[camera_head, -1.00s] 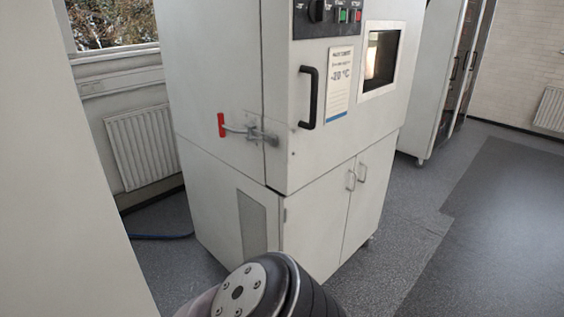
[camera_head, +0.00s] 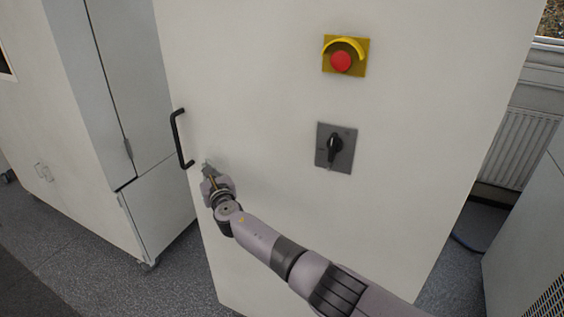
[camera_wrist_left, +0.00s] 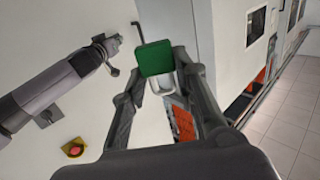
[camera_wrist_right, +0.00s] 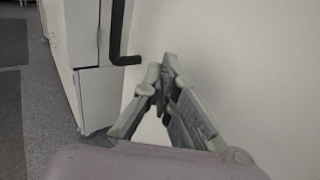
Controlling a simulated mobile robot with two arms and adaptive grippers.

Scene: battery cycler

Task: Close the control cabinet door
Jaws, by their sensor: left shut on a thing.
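The control cabinet door (camera_head: 260,130) is a large white panel that fills the middle of the head view. It carries a black bar handle (camera_head: 179,140) at its left edge, a red emergency stop on a yellow plate (camera_head: 341,60) and a dark rotary switch (camera_head: 335,147). My right gripper (camera_head: 208,172) is just below and right of the handle, at the door's face. In the right wrist view its fingertips (camera_wrist_right: 166,72) are together, with nothing seen between them. My left gripper (camera_wrist_left: 160,75) is shut on a green block (camera_wrist_left: 154,58) with a pale lower part. The door's gap is not clear.
A light grey cabinet (camera_head: 130,130) with a latch stands left of the door. A radiator (camera_head: 518,145) is at the right, under a window. Grey floor is free at the lower left. Orange-red parts (camera_wrist_left: 184,125) show beyond the left fingers.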

